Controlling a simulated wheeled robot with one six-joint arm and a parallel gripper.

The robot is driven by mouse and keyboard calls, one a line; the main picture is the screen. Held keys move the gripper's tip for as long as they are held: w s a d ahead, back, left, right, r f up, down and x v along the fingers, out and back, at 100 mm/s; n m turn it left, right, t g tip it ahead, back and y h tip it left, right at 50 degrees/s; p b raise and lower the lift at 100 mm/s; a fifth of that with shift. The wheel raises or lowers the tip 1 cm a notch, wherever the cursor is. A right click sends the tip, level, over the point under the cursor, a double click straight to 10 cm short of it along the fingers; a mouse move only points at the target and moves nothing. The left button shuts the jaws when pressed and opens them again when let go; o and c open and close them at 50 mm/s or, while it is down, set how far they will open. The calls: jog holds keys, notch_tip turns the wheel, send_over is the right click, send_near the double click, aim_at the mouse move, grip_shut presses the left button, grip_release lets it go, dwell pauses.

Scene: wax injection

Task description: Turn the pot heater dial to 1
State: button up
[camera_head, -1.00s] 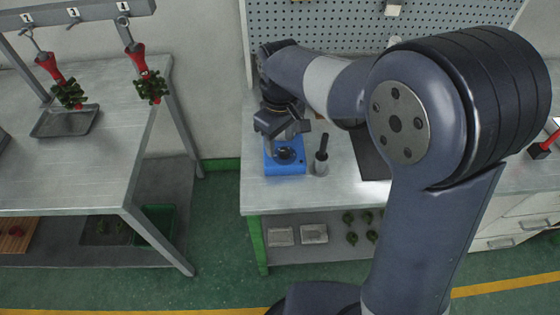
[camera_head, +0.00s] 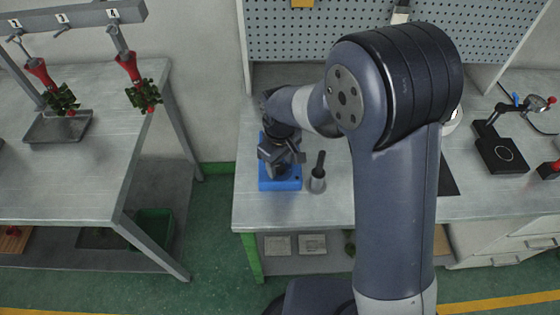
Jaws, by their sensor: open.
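A blue pot heater (camera_head: 281,184) sits near the left end of the metal workbench, close to its front edge. My gripper (camera_head: 280,165) is over the heater, pointing down and toward the front, with its fingers apart and nothing seen between them. The gripper covers the heater's top and most of its front face. The dial is hidden behind the gripper, so its setting cannot be read. Whether the fingers touch the dial cannot be told.
A grey holder with a dark-handled tool (camera_head: 317,180) stands just right of the heater. A black stand (camera_head: 500,153) is farther right on the workbench (camera_head: 340,205). A separate table (camera_head: 60,190) with hanging red clamps is at left, with a floor gap between.

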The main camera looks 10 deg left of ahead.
jog(key=shift+c, duration=0.4)
jog(key=c, duration=0.9)
jog(key=shift+m, duration=0.3)
jog(key=m+b, duration=0.1)
jog(key=m, duration=0.4)
jog(key=shift+m, duration=0.3)
jog(key=m, duration=0.5)
jog(key=shift+m, duration=0.3)
jog(key=o, duration=1)
